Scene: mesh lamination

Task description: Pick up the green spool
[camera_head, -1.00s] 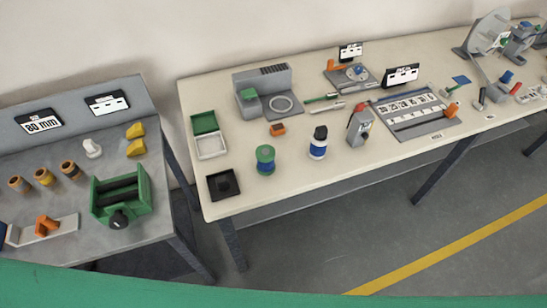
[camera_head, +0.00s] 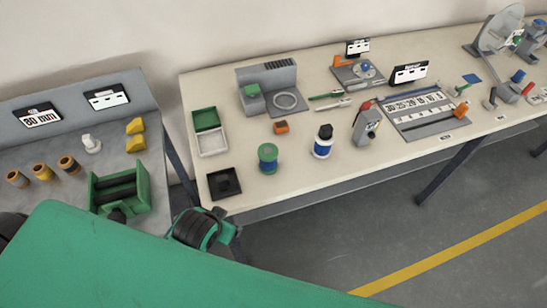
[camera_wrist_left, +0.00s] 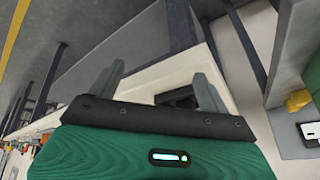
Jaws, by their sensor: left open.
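The green spool (camera_head: 267,158) stands upright on the cream table, near its front edge, with a dark blue band below its green top. My left gripper (camera_wrist_left: 160,78) is open and empty in the left wrist view, its two grey fingers apart. The black square tray (camera_wrist_left: 180,97) shows between and beyond the fingers. In the head view, part of my green and black arm is at the bottom, below and left of the spool; its fingertips cannot be made out there. I cannot pick out the spool in the wrist view. My right gripper is not in view.
A green-lidded box (camera_head: 208,131) is at the back left. A grey bench (camera_head: 70,205) stands at left.

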